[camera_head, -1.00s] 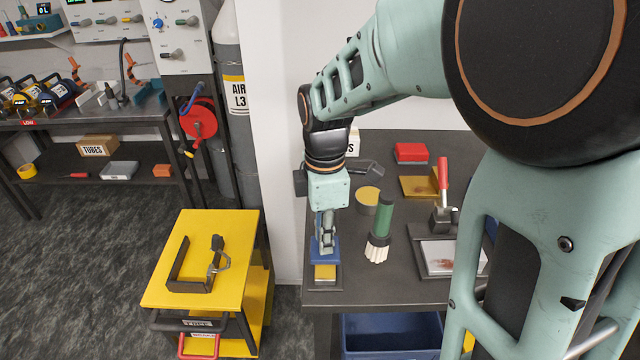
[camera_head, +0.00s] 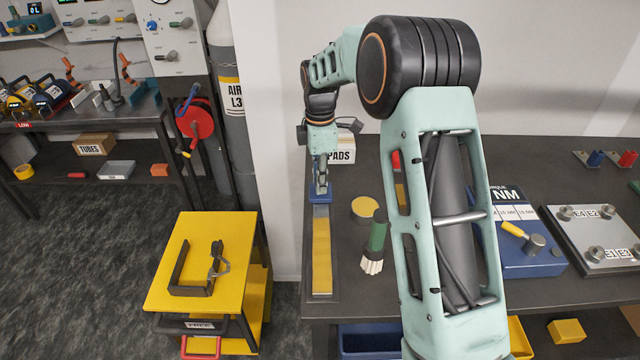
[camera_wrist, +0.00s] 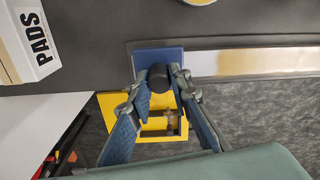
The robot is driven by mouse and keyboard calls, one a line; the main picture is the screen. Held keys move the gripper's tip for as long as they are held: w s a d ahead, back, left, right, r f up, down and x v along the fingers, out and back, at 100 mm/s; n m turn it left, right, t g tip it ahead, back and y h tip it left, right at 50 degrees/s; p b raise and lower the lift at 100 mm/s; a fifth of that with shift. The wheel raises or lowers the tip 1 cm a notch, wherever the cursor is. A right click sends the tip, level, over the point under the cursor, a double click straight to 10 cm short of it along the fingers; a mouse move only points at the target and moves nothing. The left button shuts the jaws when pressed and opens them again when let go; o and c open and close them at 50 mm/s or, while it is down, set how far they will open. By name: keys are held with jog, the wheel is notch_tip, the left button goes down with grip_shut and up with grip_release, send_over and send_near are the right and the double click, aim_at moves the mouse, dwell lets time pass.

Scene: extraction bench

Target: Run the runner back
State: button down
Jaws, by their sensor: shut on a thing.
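The runner is a blue block (camera_head: 320,198) with a dark round knob (camera_wrist: 158,77) on top. It sits at the far end of a narrow grey track (camera_head: 322,210) with a yellow strip (camera_head: 322,262) along its middle. My gripper (camera_head: 320,185) points down over the runner and is shut on its knob. In the wrist view my gripper (camera_wrist: 159,80) has a finger on each side of the knob, and the blue runner (camera_wrist: 176,59) shows behind it. The yellow strip lies bare toward the near end of the track.
A white PADS box (camera_head: 340,150) stands close behind and right of my gripper. A yellow cart (camera_head: 190,250) stands left of the bench.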

jog(key=shift+w+r, duration=0.2)
jog(key=shift+w, duration=0.1)
jog(key=c, duration=1.8)
grip_release()
jog(key=shift+f, duration=0.1)
jog(key=shift+o, duration=0.2)
notch_tip(320, 180, up, 12)
